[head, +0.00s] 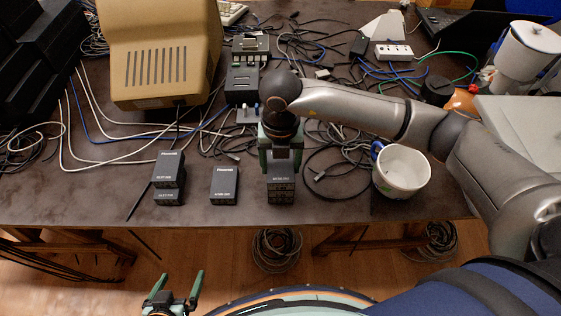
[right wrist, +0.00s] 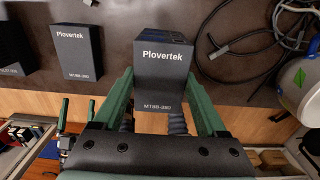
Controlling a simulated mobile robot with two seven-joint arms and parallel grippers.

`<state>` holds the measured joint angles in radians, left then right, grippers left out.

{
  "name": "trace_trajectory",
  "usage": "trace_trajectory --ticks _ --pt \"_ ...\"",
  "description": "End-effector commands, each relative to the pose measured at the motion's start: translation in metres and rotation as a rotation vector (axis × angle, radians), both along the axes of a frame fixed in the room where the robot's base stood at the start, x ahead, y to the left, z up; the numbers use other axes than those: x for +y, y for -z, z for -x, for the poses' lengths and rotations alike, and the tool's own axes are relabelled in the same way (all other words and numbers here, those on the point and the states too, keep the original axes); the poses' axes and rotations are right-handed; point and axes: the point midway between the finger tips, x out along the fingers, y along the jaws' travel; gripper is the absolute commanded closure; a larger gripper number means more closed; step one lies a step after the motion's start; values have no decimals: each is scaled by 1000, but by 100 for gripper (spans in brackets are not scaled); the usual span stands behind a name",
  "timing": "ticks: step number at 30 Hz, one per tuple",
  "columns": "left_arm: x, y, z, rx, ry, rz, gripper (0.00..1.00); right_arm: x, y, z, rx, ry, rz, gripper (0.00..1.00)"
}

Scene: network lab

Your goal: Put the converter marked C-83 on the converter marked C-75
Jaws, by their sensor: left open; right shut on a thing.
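My right gripper (head: 281,165) is shut on a black box-shaped converter (head: 281,190) at the table's front edge. In the right wrist view this held converter (right wrist: 165,62) sits between the green fingers, with "Plovertek" on its face. Another black converter (head: 224,186) stands alone to its left. Further left, one black converter (head: 168,168) rests on another (head: 168,196). I cannot read C-83 or C-75 on any of them. Whether the held converter touches the table is unclear. My left gripper (head: 177,285) is open and empty, low in front of the table.
A beige monitor (head: 160,55) stands behind the converters. A white mug (head: 402,170) is right of the held converter, near the front edge. Tangled cables (head: 340,160) cover much of the table. A grey switch box (head: 243,85) lies behind my right gripper.

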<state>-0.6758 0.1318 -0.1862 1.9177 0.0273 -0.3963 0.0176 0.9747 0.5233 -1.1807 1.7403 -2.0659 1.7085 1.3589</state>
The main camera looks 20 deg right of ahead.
Motion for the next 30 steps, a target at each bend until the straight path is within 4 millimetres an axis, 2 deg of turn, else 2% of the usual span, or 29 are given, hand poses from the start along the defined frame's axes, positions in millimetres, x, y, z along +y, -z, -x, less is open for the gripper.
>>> trace_trajectory --ticks 1,2,8,16,20,30 --pt "0 4 1 3 0 -1 0 0 3 0 -1 0 -1 99" --pt "0 4 1 5 1 0 0 0 3 0 0 0 0 24" --pt "0 4 2 12 1 -2 0 0 2 0 0 0 0 2" --pt "-1 1 1 9 3 0 0 0 1 0 0 0 0 0" --pt "-1 -1 1 1 2 2 0 1 -9 -1 -3 -1 -2 0" --pt "-1 0 1 2 2 1 0 1 -79 -1 -5 -1 -3 0"
